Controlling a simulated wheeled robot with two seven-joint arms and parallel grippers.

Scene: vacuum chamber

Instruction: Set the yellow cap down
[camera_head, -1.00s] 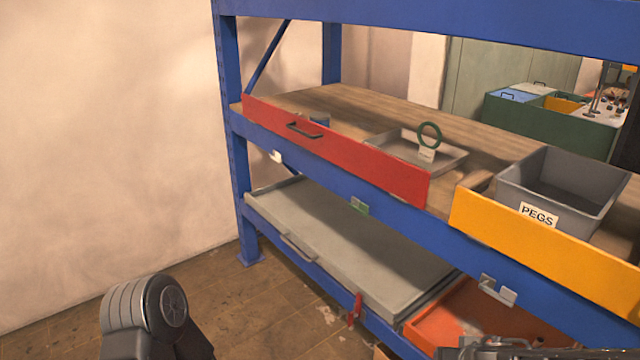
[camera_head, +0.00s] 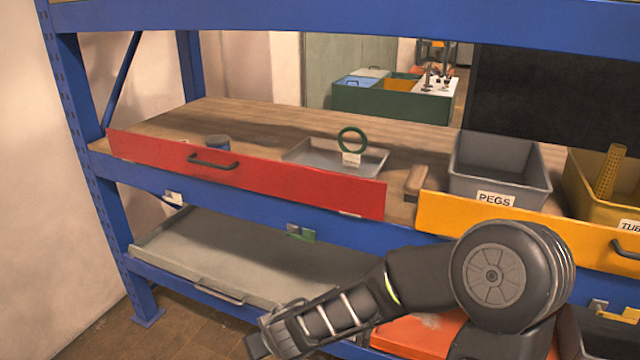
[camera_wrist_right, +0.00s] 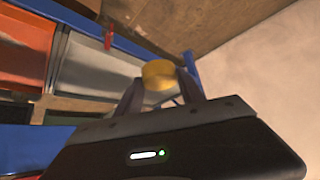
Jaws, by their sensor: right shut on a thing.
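The yellow cap (camera_wrist_right: 158,75) is in the right wrist view, between the two dark fingers of my right gripper (camera_wrist_right: 160,88). The gripper is shut on it and holds it off any surface that I can make out. The fingers hide part of its sides. In the head view my right arm reaches from the lower right toward the lower left, in front of the lower shelf. The cap cannot be seen in the head view. My left gripper is in neither view.
A blue rack carries a wooden shelf (camera_head: 250,122) with a red front (camera_head: 290,182), a grey tray (camera_head: 300,158) with a green ring (camera_head: 352,140), and a grey PEGS bin (camera_head: 495,165) behind a yellow front (camera_head: 450,215). Below is a grey tray (camera_head: 200,250) with bare room.

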